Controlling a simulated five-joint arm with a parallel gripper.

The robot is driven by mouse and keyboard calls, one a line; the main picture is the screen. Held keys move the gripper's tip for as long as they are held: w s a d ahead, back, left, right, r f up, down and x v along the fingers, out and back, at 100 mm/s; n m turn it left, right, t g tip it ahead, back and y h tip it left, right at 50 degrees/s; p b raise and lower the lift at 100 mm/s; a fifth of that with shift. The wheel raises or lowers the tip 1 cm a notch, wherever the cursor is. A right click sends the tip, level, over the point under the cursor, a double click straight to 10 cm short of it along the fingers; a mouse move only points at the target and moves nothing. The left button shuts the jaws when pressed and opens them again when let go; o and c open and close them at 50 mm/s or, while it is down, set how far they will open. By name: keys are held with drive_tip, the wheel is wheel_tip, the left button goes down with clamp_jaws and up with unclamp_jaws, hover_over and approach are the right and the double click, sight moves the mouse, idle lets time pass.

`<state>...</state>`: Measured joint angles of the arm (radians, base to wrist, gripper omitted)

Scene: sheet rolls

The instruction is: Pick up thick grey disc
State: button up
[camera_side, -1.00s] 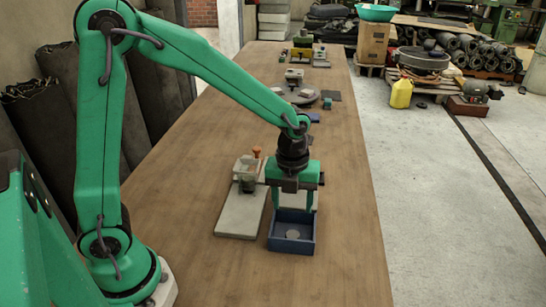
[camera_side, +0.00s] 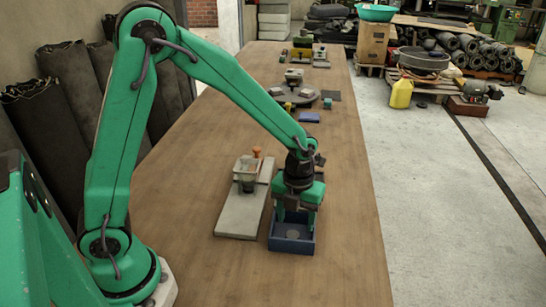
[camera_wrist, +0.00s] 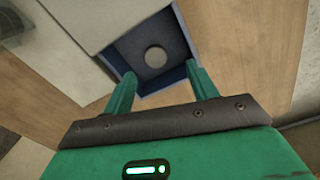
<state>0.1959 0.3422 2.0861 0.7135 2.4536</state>
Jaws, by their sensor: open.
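The thick grey disc (camera_side: 292,235) lies flat on the floor of a dark blue open box (camera_side: 291,247). In the wrist view the disc (camera_wrist: 155,57) looks round and pale grey, near the middle of the box (camera_wrist: 184,82). My gripper (camera_side: 296,218) is above the box, its green fingers pointing down. In the wrist view the two fingers (camera_wrist: 163,82) are apart with nothing between them, and the disc shows just beyond their tips. I cannot tell how far the tips are above the box floor.
A pale slab (camera_side: 239,218) lies on the wooden table left of the box, with a small hopper-like device (camera_side: 246,170) at its far end. A blue block (camera_side: 309,117) and a round plate (camera_side: 283,96) stand further back. Table right of the box is clear.

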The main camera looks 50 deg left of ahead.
sight(293, 235)
drive_tip(key=shift+s+a+f, duration=0.1)
drive_tip(key=shift+a+f, duration=0.05)
drive_tip(key=shift+f, duration=1.15)
drive_tip(key=shift+s+a+f, duration=0.1)
drive_tip(key=shift+a+f, duration=0.05)
drive_tip(key=shift+f, duration=1.1)
drive_tip(key=c, duration=1.1)
